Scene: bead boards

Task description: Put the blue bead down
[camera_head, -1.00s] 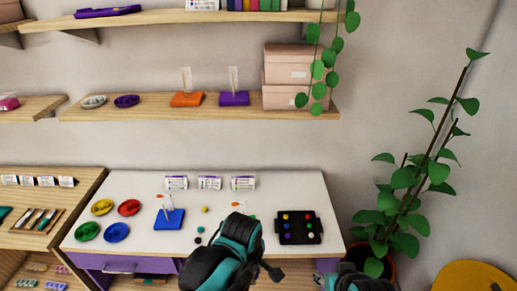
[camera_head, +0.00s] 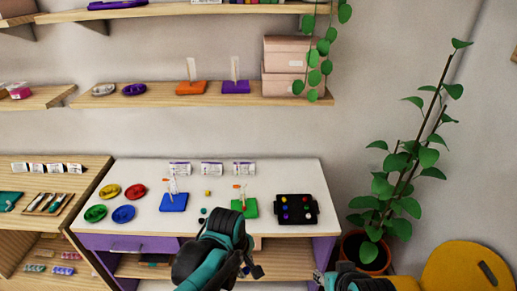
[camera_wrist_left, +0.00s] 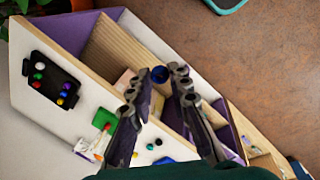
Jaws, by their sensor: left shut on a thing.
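My left gripper (camera_head: 252,271) hangs at the table's front edge. In the left wrist view (camera_wrist_left: 160,78) its two fingertips are closed on the small blue bead (camera_wrist_left: 160,74), clear of the tabletop. The bead cannot be made out in the head view. A black tray (camera_head: 297,221) with several coloured beads lies at the right of the white table (camera_head: 150,222). A green board (camera_head: 250,210) with a peg stands left of it, partly hidden by my left arm. A blue board (camera_head: 174,203) with a peg is further left. Part of my right gripper (camera_head: 322,280) shows at the bottom edge; its fingers are unclear.
A yellow bead (camera_head: 207,193), a dark green bead (camera_head: 203,211) and a black bead (camera_head: 201,220) lie loose between the boards. Red (camera_head: 133,191), yellow (camera_head: 109,191), green (camera_head: 95,213) and blue (camera_head: 123,214) dishes stand at the left. A yellow chair (camera_head: 465,270) is at right.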

